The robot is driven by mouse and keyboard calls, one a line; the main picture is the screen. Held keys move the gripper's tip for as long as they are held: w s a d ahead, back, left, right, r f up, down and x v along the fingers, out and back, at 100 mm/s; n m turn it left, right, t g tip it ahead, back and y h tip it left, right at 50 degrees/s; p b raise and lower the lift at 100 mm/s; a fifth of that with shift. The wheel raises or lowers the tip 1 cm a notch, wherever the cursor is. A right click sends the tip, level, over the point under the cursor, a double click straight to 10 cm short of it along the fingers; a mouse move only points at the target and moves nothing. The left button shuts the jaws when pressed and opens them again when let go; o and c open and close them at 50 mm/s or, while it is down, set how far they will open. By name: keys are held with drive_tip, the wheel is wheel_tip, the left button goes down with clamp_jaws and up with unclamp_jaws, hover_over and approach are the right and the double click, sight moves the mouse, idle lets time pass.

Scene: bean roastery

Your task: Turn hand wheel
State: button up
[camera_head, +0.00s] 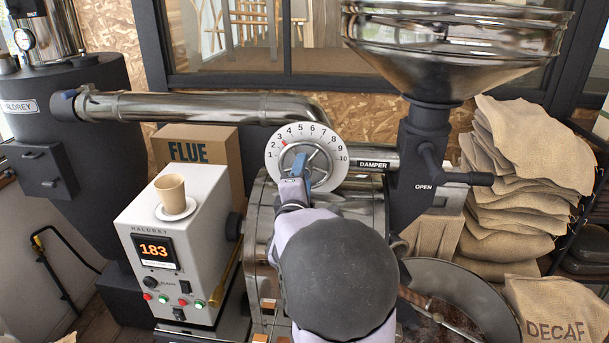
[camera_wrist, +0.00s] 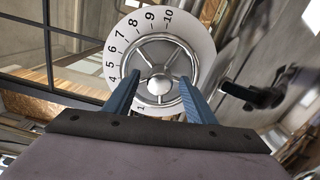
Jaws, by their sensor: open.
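The hand wheel (camera_head: 318,160) is a small chrome spoked wheel in front of a round white dial (camera_head: 337,176) numbered up to 10. A red mark shows on the dial near 3 in the head view. In the wrist view the wheel (camera_wrist: 163,42) faces me, with its hub in the middle and several spokes. My gripper (camera_head: 301,165) is at the wheel's left side in the head view. In the wrist view my gripper (camera_wrist: 155,90) is open, its two blue fingers either side of the lower part of the wheel. Whether the fingers touch the rim is unclear.
A damper pipe (camera_head: 372,164) runs right from the dial to the black hopper neck (camera_head: 425,150) with its lever (camera_head: 460,178). A grey control box (camera_head: 180,240) bearing a cup (camera_head: 171,188) stands left. Stacked sacks (camera_head: 510,190) are at right.

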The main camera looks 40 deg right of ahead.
drive_tip(key=shift+b+v, duration=0.8)
drive_tip(key=shift+v, duration=1.65)
